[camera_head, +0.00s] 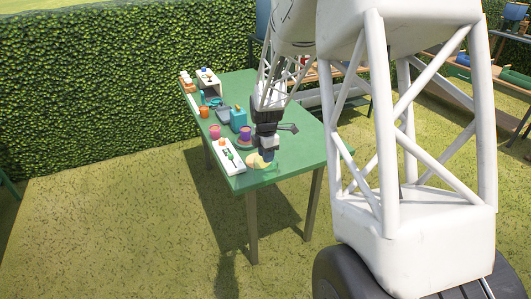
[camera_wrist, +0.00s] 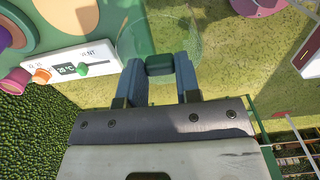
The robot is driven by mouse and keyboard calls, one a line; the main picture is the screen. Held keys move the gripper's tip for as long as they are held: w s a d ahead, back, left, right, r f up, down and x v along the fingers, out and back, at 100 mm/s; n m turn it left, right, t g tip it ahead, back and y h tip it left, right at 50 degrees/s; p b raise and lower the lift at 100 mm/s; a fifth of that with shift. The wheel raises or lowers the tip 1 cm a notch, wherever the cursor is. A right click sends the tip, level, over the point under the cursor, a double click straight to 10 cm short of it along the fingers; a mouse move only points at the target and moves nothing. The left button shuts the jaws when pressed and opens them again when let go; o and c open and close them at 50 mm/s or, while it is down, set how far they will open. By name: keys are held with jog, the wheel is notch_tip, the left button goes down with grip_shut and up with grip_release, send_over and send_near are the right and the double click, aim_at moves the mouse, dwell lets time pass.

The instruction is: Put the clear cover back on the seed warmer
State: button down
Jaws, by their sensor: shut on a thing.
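The seed warmer's white control panel (camera_head: 228,157) lies along the near left edge of the green table. The clear cover (camera_wrist: 178,38) shows as a faint round outline around the knob. Whether it touches the plate is unclear.
More small items are at the far end. The table's near edge (camera_head: 262,181) is close to my gripper, with grass below.

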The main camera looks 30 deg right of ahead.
jog(key=shift+w, duration=0.1)
dwell(0.6)
jog(key=shift+w+a+r+m, duration=0.15)
jog(key=shift+w+r+m, duration=0.25)
jog(key=shift+w, duration=0.1)
jog(key=w+a+r+m, duration=0.4)
jog(key=w+r+m, duration=0.25)
jog(key=w, duration=0.25)
jog(key=w+a+r+m, duration=0.3)
jog(key=w+r+m, duration=0.2)
jog(key=w+m, duration=0.3)
jog(key=w+d+f+n, duration=0.7)
jog(key=w+d+n, duration=0.4)
jog(key=n, duration=0.4)
jog(key=shift+w+d+f, duration=0.15)
jog(key=shift+f, duration=0.2)
jog(key=shift+f, duration=0.2)
